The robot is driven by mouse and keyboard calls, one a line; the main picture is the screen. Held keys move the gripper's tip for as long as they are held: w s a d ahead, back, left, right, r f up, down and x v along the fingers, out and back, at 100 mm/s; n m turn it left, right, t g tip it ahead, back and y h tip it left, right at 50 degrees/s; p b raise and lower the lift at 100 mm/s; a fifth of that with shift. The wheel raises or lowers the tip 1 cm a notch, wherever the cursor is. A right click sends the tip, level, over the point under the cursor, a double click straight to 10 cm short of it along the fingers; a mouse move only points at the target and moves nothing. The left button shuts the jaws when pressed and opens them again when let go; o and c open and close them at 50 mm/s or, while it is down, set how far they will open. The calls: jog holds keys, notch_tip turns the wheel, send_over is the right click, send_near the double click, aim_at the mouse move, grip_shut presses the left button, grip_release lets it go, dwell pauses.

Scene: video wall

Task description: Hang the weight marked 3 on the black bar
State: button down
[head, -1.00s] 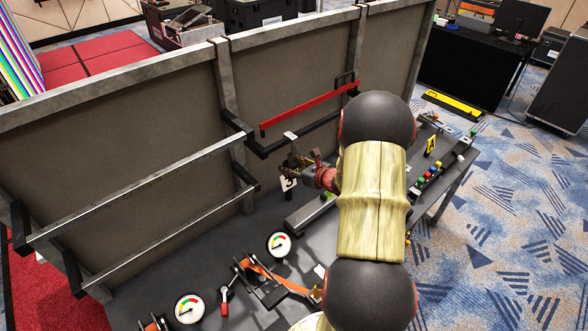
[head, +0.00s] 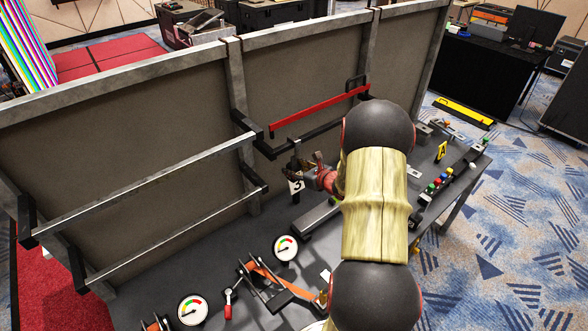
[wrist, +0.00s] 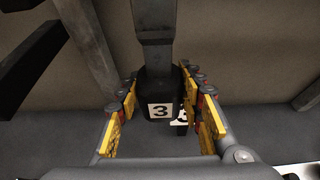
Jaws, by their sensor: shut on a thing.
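The weight marked 3 (head: 296,186) is dark, with a white label reading 3. It also shows in the wrist view (wrist: 159,84), with a grey upright piece rising towards the camera. My gripper (head: 307,176) is shut on it, with yellow finger pads on both sides in the wrist view (wrist: 165,110). The black bar (head: 322,131) runs along the panel below the red bar. In the head view the weight's top overlaps the bar's left part; I cannot tell whether they touch. My arm hides the bar's right part.
The red bar (head: 320,111) is just above the black bar. Two grey rails (head: 150,184) are on the left panel. Round gauges (head: 285,248), an orange-strapped device (head: 268,285) and coloured buttons (head: 438,184) stand on the bench.

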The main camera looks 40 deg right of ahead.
jog(key=shift+r, duration=0.1)
jog(key=c, duration=1.5)
grip_release()
jog(key=o, duration=0.4)
jog(key=shift+f, duration=0.3)
jog(key=v, duration=1.2)
jog(key=shift+r, duration=0.15)
